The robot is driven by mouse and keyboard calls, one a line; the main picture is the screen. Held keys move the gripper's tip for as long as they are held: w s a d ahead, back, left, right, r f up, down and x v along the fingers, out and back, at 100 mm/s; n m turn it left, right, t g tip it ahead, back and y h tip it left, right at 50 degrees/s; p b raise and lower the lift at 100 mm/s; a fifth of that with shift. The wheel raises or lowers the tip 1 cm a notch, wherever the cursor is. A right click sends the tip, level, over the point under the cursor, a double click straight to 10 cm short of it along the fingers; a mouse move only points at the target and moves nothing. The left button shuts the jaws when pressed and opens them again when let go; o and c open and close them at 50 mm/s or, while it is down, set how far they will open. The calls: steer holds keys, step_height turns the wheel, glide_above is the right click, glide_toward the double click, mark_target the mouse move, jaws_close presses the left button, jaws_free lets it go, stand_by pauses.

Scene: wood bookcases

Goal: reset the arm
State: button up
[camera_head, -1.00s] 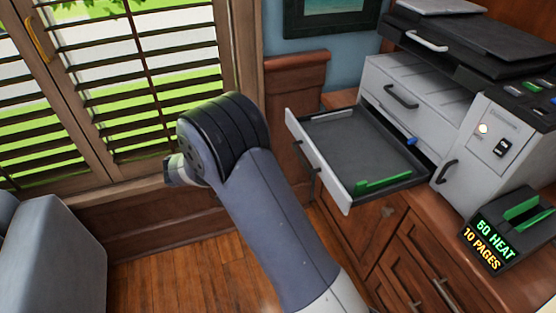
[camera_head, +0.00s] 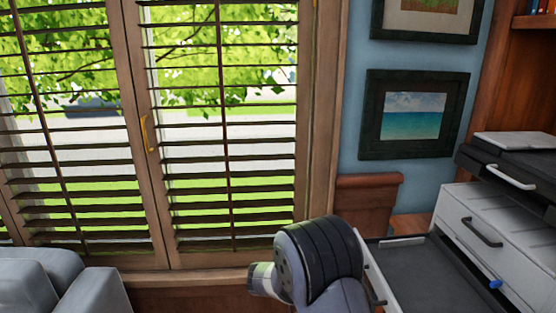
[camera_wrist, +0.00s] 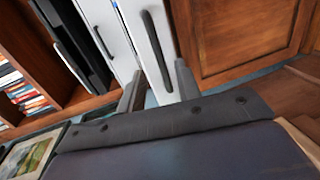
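My arm (camera_head: 320,265) shows at the bottom of the head view, bent at a dark ribbed joint, in front of the window sill and left of the printer's open tray. My gripper (camera_wrist: 158,88) is hidden in the head view.
The printer (camera_head: 510,225) stands at the right with its paper tray (camera_head: 415,275) pulled out beside my arm. A shuttered window (camera_head: 225,130) fills the left. A framed seascape (camera_head: 415,115) hangs above a low wooden post (camera_head: 367,195). A grey chair (camera_head: 60,285) is at lower left.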

steer(key=x, duration=0.6)
steer(key=shift+r+p, duration=0.2)
steer(key=shift+p, duration=0.1)
steer(key=shift+a, duration=0.1)
